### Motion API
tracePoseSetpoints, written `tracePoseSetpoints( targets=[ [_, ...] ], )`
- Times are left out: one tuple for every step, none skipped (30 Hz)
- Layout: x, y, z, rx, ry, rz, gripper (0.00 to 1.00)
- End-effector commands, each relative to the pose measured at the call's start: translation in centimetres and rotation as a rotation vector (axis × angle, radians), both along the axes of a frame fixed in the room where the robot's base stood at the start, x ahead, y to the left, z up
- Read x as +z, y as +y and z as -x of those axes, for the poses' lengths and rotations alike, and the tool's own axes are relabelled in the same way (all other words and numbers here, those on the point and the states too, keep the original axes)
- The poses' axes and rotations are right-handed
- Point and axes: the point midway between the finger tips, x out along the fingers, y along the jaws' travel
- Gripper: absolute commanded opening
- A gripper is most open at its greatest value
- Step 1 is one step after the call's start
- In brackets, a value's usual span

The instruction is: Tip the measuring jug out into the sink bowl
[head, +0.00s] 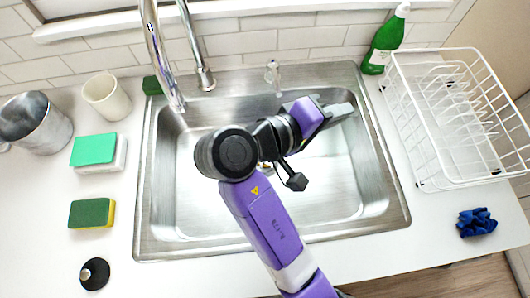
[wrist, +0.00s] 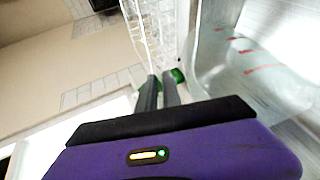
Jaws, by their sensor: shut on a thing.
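My gripper (head: 338,112) is over the right back part of the sink bowl (head: 185,205). In the wrist view its two dark fingers (wrist: 162,92) are close together. The measuring jug (wrist: 240,60), clear with red marks, fills the right of that view beside the fingers. My gripper is shut on the jug, but the exact place of the grip is hard to see. In the head view the clear jug can hardly be made out against the steel, so its tilt and contents cannot be told.
A tap (head: 160,55) rises behind the sink. A green bottle (head: 384,42) and a white dish rack (head: 450,110) stand right, with a blue cloth (head: 476,222) in front. A metal pitcher (head: 38,125), cup (head: 106,98) and sponges (head: 92,213) are left.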

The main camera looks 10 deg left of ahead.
Motion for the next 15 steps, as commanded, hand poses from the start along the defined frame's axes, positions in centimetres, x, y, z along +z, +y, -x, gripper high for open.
tracePoseSetpoints(
  targets=[
    [-0.4,-0.7,-0.2,-0.002,0.005,-0.024,0.0],
    [-0.2,-0.9,-0.2,-0.002,0.013,-0.045,0.0],
    [-0.5,-1.3,-0.3,-0.003,0.02,-0.073,0.0],
    [-0.8,-1.6,-0.4,-0.003,0.028,-0.093,0.0],
    [-1.1,-1.8,-0.5,-0.002,0.034,-0.112,0.0],
    [-1.4,-2.2,-0.6,-0.003,0.041,-0.139,0.0],
    [-1.7,-2.4,-0.6,-0.003,0.047,-0.16,0.0],
    [-2.0,-2.6,-0.7,-0.003,0.054,-0.179,0.0],
    [-2.4,-2.9,-0.8,-0.003,0.062,-0.205,0.0],
    [-2.7,-3.1,-0.9,-0.004,0.066,-0.224,0.0],
    [-3.0,-3.3,-0.9,-0.004,0.072,-0.244,0.0],
    [-3.4,-3.6,-1.0,-0.003,0.081,-0.268,0.0],
    [-3.6,-3.8,-1.1,-0.003,0.086,-0.287,0.0],
    [-3.9,-4.0,-1.1,-0.003,0.091,-0.308,0.0],
    [-4.4,-4.1,-1.2,-0.002,0.098,-0.333,0.0]
  ],
)
